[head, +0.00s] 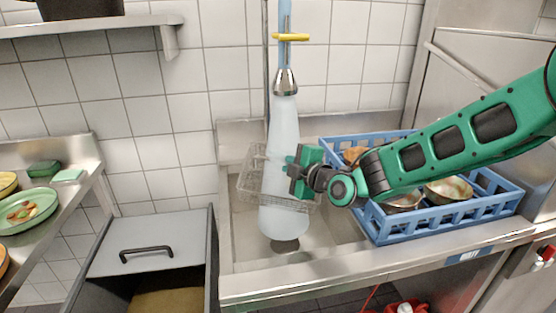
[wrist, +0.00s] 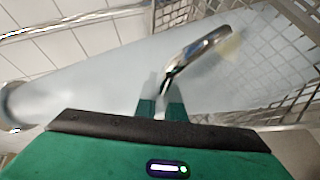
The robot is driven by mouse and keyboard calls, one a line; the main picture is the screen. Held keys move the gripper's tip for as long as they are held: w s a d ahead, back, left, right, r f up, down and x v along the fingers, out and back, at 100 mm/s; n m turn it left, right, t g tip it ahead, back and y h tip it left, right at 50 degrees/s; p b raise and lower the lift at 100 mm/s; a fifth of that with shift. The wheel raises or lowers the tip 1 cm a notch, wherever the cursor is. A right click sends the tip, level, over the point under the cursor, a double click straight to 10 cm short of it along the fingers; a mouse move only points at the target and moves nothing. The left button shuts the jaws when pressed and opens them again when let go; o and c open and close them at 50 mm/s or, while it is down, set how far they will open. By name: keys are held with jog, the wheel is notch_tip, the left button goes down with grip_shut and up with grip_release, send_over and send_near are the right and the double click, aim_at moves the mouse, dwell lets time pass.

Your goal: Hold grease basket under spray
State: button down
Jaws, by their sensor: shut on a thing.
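The grease basket (head: 250,184) is a wire mesh basket held over the sink in the head view. Its mesh also shows in the wrist view (wrist: 235,100). My gripper (head: 296,172) is shut on the basket at its right side; in the wrist view the fingers (wrist: 160,110) close on a curved metal handle (wrist: 195,57). The spray head (head: 286,82) hangs above, with a yellow lever (head: 290,37). A wide pale column of water (head: 283,130) falls from it, passes through the basket area and reaches the sink (head: 330,232) near the drain (head: 285,246).
A blue crate (head: 440,226) with bowls stands right of the basin, under my arm. A shelf at left holds plates (head: 28,210). A grey bin (head: 150,240) with a handled lid stands in front at left. A wall shelf (head: 90,25) is at upper left.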

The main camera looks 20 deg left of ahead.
jog(key=shift+r, duration=0.1)
jog(key=shift+w+d, duration=0.4)
jog(key=shift+d, duration=0.25)
jog(key=shift+w+d, duration=0.35)
jog(key=shift+d, duration=0.25)
